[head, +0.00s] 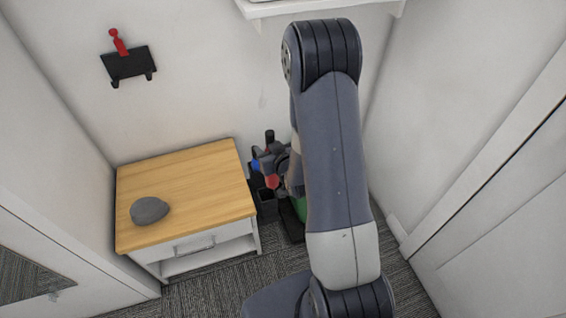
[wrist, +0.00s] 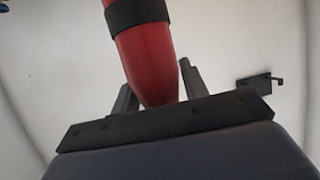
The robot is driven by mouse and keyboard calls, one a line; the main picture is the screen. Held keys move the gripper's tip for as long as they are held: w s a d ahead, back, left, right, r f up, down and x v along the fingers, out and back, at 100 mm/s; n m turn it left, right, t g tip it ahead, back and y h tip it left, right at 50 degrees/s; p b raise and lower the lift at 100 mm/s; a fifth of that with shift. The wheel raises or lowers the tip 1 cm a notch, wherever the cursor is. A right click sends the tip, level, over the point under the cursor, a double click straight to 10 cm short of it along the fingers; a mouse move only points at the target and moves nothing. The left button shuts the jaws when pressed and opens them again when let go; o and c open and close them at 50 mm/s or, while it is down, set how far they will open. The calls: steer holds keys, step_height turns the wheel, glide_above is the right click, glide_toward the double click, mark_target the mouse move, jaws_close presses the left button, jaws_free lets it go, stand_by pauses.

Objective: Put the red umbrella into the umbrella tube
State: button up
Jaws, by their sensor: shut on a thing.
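The red umbrella (wrist: 148,60), with a black band around it, fills the upper middle of the wrist view. My gripper (wrist: 158,88) is shut on it, one dark finger on each side. In the head view my gripper (head: 273,163) is low beside the right side of the wooden-topped cabinet, and a bit of red umbrella (head: 272,182) shows just below it. A dark upright container (head: 267,204), which looks like the umbrella tube, stands on the floor there, partly hidden. I cannot tell whether the umbrella's lower end is inside it.
The cabinet (head: 185,190) holds a grey stone-like object (head: 149,210). A black wall rack (head: 128,64) with a red item hangs above it. A green object (head: 300,208) is partly hidden behind my arm. A white shelf (head: 280,8) is overhead; walls close in on both sides.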

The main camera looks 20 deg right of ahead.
steer(key=w+d+f+n+y+b, duration=0.1)
steer(key=w+d+f+b, duration=0.3)
steer(key=b, duration=0.7)
step_height(320, 180, down, 5)
steer(key=d, duration=0.2)
steer(key=shift+w+d+r+y+b, duration=0.2)
steer(key=shift+d+y+b, duration=0.1)
steer(key=shift+y+b, duration=0.1)
steer(key=shift+a, duration=0.1)
steer(key=shift+a+f+b, duration=0.55)
steer(key=shift+a+b, duration=1.55)
steer(key=shift+a, duration=1.75)
step_height(320, 180, down, 15)
steer(key=b, duration=1.3)
steer(key=shift+r+b, duration=0.2)
steer(key=shift+b, duration=0.1)
